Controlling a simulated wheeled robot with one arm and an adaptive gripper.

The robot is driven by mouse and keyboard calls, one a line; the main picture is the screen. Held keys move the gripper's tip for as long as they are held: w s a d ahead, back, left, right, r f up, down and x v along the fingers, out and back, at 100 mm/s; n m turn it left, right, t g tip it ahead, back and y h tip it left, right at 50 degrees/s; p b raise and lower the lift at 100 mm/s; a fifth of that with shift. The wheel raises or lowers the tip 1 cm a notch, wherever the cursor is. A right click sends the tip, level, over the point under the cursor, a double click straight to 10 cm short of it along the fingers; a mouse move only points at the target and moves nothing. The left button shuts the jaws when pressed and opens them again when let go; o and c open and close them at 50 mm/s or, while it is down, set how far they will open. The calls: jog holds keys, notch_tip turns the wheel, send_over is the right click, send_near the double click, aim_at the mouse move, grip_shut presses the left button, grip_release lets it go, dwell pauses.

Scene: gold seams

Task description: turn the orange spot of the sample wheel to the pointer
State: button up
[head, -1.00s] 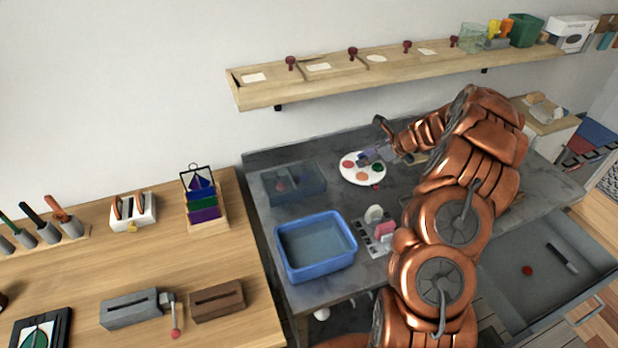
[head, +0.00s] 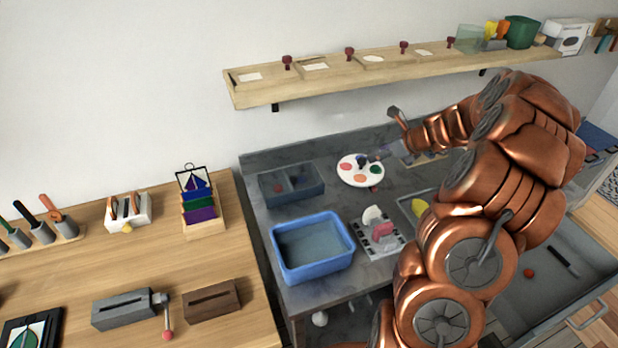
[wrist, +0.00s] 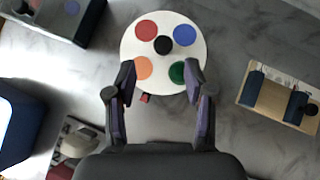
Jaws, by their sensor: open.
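The sample wheel (head: 347,178) is a white disc on the grey bench, with red, blue, orange and green spots round a black centre knob (wrist: 163,45). In the wrist view, the orange spot (wrist: 143,68) is at the disc's lower left and the green spot (wrist: 177,73) at its lower right. The small red pointer (wrist: 145,98) is just outside the lower rim, between these two in direction but closer to orange. My gripper (wrist: 160,76) is open and empty; its fingers show over the disc's lower part, either side, with the knob beyond their tips.
A blue tub (head: 285,240) and a grey divided tray (head: 265,190) stand left of the wheel. A wooden piece with dark posts (wrist: 268,101) lies to its right in the wrist view. A shelf (head: 300,88) runs along the wall above the bench.

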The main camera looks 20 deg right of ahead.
jog(key=s+a+r+n+g+y, duration=0.1)
jog(key=s+a+r+n, duration=0.1)
jog(key=a+n, duration=0.3)
jog(key=s+a+r+n+g, duration=0.2)
jog(key=s+a+r+n, duration=0.1)
jog(key=a, duration=0.9)
jog(key=s+a+r+n+g+y, duration=0.1)
jog(key=s+a+r+n+g, duration=0.1)
jog(key=a+n, duration=0.4)
jog(key=shift+s+a+r+n+y+p, duration=0.45)
jog(key=shift+s+a, duration=0.45)
jog(key=shift+a, duration=0.95)
jog(key=shift+r, duration=0.1)
jog(key=m+t+h+b, duration=0.4)
jog(key=m+t, duration=0.1)
jog(key=m, duration=1.2)
send_near(363, 160)
jog(key=shift+w+a+f, duration=0.15)
jog(key=shift+w+f, duration=0.3)
jog(key=shift+f, duration=0.05)
jog(key=shift+p+x, duration=0.5)
jog(key=shift+x, duration=3.4)
jog(key=shift+c, duration=0.3)
